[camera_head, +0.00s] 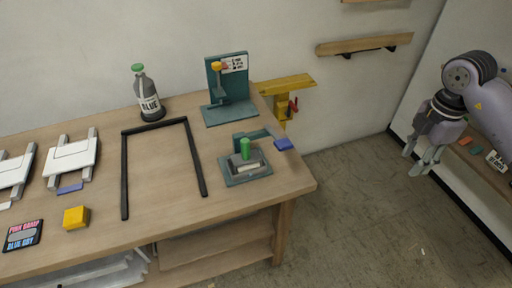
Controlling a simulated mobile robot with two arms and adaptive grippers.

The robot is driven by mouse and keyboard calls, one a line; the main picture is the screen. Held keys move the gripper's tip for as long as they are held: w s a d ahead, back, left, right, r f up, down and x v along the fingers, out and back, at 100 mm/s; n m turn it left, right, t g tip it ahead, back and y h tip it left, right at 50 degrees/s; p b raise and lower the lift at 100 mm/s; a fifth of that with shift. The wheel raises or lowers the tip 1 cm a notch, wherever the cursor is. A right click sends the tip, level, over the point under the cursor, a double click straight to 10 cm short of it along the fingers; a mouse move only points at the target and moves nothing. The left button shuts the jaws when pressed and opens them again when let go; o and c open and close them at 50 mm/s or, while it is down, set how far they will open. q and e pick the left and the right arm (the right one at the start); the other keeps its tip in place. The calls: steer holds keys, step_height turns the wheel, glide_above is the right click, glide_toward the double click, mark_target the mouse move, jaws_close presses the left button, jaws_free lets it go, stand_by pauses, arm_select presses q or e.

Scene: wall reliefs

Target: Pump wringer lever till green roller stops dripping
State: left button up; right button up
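A small teal device (232,176) stands near the right end of the workbench. Drips are too small to tell. My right gripper (418,166) hangs at the far right, over the floor, well away from the bench. Its fingers are apart with nothing between them. My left gripper is out of view.
A teal stand with a yellow knob (216,66) and a bottle (149,100) stand at the back. A black frame (197,165), white panels (72,158), a yellow block (76,217) and a lettered card (23,236) lie left. A yellow bracket (286,85) juts beyond the bench. Floor is open between bench and gripper.

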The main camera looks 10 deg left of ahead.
jaws_close()
stand_by(1.4)
